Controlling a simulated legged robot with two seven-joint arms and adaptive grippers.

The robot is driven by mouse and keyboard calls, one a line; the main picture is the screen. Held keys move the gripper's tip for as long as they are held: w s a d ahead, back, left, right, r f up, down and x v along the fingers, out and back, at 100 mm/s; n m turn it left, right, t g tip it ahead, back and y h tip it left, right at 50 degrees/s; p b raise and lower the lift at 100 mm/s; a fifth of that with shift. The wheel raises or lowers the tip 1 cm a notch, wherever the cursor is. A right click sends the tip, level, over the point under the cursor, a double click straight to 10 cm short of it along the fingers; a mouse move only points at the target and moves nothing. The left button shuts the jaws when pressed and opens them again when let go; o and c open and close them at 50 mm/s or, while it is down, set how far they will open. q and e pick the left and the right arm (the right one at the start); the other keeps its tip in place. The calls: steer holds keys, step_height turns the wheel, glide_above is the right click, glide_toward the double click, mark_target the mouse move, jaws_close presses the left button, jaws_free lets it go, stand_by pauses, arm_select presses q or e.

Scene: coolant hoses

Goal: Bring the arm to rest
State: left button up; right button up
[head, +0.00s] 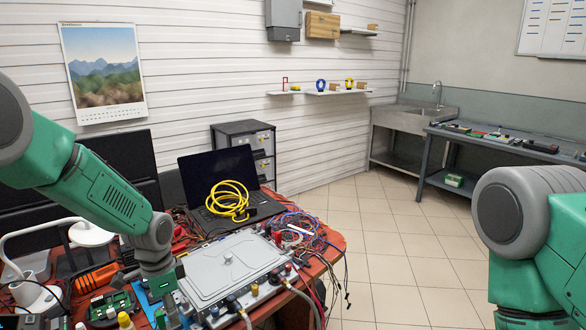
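My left arm (115,195), green and grey, reaches in from the left and bends down at its wrist over the front left of the cluttered table. My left gripper (172,310) points down beside the left edge of a silver metal unit (228,262). Its fingers are small and partly lost against the clutter, so their opening is unclear. Pale hoses (303,292) run from fittings along the unit's front side. My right arm (530,235) shows at the lower right as a green and grey joint, clear of the table. Its gripper is out of view.
The table (318,268) also holds a black laptop (220,175) with a coiled yellow cable (228,200), tangled wires (300,230), a green circuit board (110,305) and a white lamp (90,233). Tiled floor (400,250) is free between the table and the blue-grey workbench (480,150).

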arm_select(q)
steer(key=s+f+n+b, duration=0.1)
steer(key=s+f+n, duration=0.1)
steer(key=s+f, duration=0.3)
steer(key=s+d+f+n, duration=0.1)
steer(key=s+f+n, duration=0.1)
steer(key=s+f, duration=0.4)
steer(key=s+d+f+n+b, duration=0.1)
steer(key=s+f, duration=0.4)
steer(key=s, duration=0.5)
steer(key=shift+s+d+f+n+b, duration=0.25)
steer(key=shift+n+b, duration=0.1)
steer(key=shift+n, duration=0.85)
steer(key=s, duration=0.1)
steer(key=s+f, duration=0.1)
steer(key=s, duration=0.1)
steer(key=s+a, duration=0.1)
steer(key=s, duration=0.1)
steer(key=shift+f+b, duration=0.25)
steer(key=shift+b, duration=0.05)
steer(key=s+a+n, duration=0.2)
steer(key=s+n, duration=0.1)
steer(key=s, duration=0.6)
steer(key=shift+s+r+t+b, duration=0.3)
steer(key=shift+s+t+b, duration=0.1)
steer(key=shift+b, duration=0.05)
